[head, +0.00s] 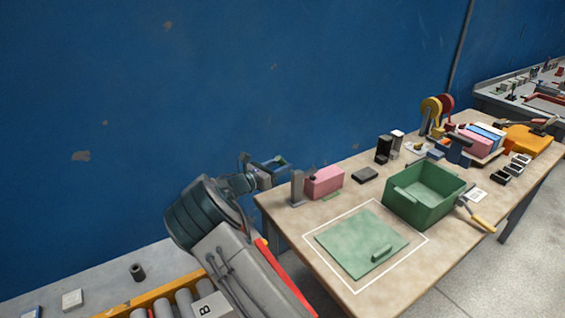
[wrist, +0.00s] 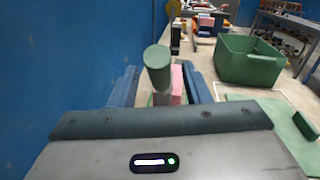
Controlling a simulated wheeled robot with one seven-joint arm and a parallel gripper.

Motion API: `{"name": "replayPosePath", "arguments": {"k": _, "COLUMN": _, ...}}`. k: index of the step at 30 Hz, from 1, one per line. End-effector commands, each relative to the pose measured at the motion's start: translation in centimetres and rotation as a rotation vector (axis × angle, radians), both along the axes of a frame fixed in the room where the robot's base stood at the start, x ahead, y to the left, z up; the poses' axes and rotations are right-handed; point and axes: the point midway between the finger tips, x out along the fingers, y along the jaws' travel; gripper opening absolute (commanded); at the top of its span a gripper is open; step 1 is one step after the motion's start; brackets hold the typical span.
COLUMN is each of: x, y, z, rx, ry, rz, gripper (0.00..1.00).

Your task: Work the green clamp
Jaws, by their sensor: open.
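The green clamp shows in the wrist view as a green rounded handle end (wrist: 157,66) with a dark grey part below it, in front of a pink block (wrist: 177,82). In the head view a bit of green (head: 283,162) shows at my gripper, and a grey upright post (head: 297,188) stands beside the pink block (head: 324,181) at the table's left end. My gripper (head: 273,168) is open, above and left of the post. In the wrist view the green handle end appears between its two blue fingers (wrist: 162,88). I cannot tell whether they touch it.
A green panel (head: 362,243) lies inside a white outline on the table. A green crate (head: 425,194) stands behind it, with a yellow-handled tool (head: 480,219) beside it. A dark block (head: 365,175) lies near the pink block. A blue wall (head: 220,80) runs close behind.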

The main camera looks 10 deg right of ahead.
Motion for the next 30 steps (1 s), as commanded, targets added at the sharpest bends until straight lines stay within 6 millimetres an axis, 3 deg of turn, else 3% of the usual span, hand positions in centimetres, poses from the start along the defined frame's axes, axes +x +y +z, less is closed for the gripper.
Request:
{"name": "replayPosePath", "arguments": {"k": 6, "x": 0.8, "y": -1.4, "z": 0.1, "rx": 0.000, "ry": 0.000, "rz": -0.001, "gripper": 0.43}}
{"name": "replayPosePath", "arguments": {"k": 14, "x": 0.9, "y": -1.5, "z": 0.0, "rx": 0.000, "ry": -0.001, "rz": -0.001, "gripper": 0.43}}
{"name": "replayPosePath", "arguments": {"k": 19, "x": 0.9, "y": -1.6, "z": 0.0, "rx": 0.000, "ry": -0.001, "rz": -0.001, "gripper": 0.02}}
{"name": "replayPosePath", "arguments": {"k": 30, "x": 0.6, "y": -0.9, "z": -1.4, "rx": -0.103, "ry": -0.040, "rz": -0.001, "gripper": 0.00}}
